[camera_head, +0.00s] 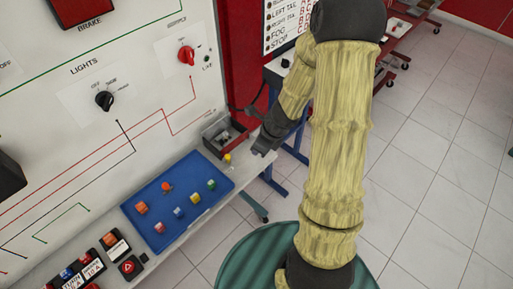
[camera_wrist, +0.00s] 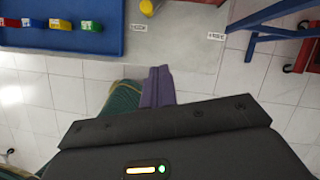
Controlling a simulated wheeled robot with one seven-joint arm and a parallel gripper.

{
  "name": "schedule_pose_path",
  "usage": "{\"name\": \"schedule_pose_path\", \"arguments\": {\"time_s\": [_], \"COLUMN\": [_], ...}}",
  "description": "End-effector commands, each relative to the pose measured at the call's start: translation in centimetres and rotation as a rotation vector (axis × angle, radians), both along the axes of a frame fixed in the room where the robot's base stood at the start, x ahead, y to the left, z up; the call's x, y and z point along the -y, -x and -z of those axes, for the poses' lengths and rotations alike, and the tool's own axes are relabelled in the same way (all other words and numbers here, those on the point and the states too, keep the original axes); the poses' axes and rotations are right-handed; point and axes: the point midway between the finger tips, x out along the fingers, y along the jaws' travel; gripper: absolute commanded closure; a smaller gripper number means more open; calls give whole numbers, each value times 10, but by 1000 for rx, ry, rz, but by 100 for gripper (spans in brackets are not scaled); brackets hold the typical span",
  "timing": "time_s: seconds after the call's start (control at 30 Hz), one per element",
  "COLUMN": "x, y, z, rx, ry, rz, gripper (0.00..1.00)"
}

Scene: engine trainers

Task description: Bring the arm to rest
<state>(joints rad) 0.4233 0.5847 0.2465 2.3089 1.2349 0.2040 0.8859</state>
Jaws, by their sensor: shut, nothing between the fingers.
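My arm shows in the head view, covered in a pale yellow sleeve, bent at a raised elbow. My gripper (camera_head: 262,147) hangs near the right end of the bench shelf, to the right of the small yellow piece (camera_head: 228,158). In the wrist view my gripper's purple fingers (camera_wrist: 157,86) are together with nothing between them.
A blue tray (camera_head: 150,240) with several small coloured pieces lies on the shelf (camera_head: 190,262). A grey-and-red box (camera_head: 224,136) stands behind the yellow piece. The white panel (camera_head: 75,150) with switches rises at the left. Tiled floor (camera_head: 440,190) is open at the right.

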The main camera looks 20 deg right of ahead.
Motion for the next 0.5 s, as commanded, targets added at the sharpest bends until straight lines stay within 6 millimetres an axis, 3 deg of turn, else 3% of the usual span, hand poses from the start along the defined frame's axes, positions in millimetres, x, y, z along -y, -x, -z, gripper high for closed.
{"name": "schedule_pose_path", "arguments": {"time_s": [0.37,0.5], "x": [-2,-8], "y": [0,7], "z": [-2,-21], "rx": [6,47], "ry": [7,63], "rz": [-22,-189], "gripper": [100,100]}}
